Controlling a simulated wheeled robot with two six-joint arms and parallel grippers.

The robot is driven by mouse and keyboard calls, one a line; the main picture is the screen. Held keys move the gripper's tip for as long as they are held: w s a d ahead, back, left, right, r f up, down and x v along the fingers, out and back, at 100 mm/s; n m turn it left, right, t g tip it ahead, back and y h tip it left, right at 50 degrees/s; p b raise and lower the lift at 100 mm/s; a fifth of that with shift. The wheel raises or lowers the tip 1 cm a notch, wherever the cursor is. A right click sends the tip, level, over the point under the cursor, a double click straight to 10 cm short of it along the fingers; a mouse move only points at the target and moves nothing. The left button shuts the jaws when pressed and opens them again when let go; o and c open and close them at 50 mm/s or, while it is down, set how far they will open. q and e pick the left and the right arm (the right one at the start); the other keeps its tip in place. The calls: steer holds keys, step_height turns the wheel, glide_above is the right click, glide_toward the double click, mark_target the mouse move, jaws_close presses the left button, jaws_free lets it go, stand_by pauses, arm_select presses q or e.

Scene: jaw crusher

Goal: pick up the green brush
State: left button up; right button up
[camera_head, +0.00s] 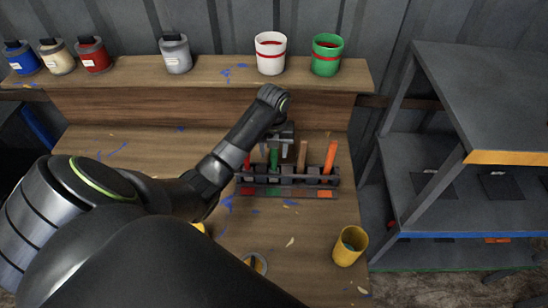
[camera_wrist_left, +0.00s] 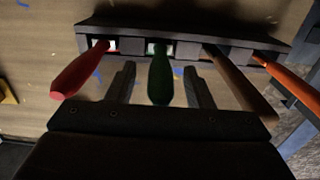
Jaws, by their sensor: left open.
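The green brush (camera_head: 274,158) stands handle up in a dark rack (camera_head: 262,180) on the workbench, between a red brush (camera_head: 247,162) and a brown brush (camera_head: 302,153). An orange brush (camera_head: 330,157) stands at the rack's right end. My left gripper (camera_head: 280,142) is over the green brush. In the left wrist view, the open fingers (camera_wrist_left: 159,82) lie on either side of the green handle (camera_wrist_left: 160,75), with a gap visible on both sides. The bristle ends are hidden in the rack. My right gripper does not show.
A yellow cup (camera_head: 349,246) stands at the bench's front right. Several paint cans, a white bucket (camera_head: 270,54) and a green bucket (camera_head: 326,55) stand on the raised back shelf (camera_head: 220,75). A grey shelf unit (camera_head: 470,180) is at right.

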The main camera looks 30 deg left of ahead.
arm_select(q)
steer(key=c, duration=0.4)
steer(key=shift+c, duration=1.4)
jaws_close()
steer(key=shift+r, duration=0.15)
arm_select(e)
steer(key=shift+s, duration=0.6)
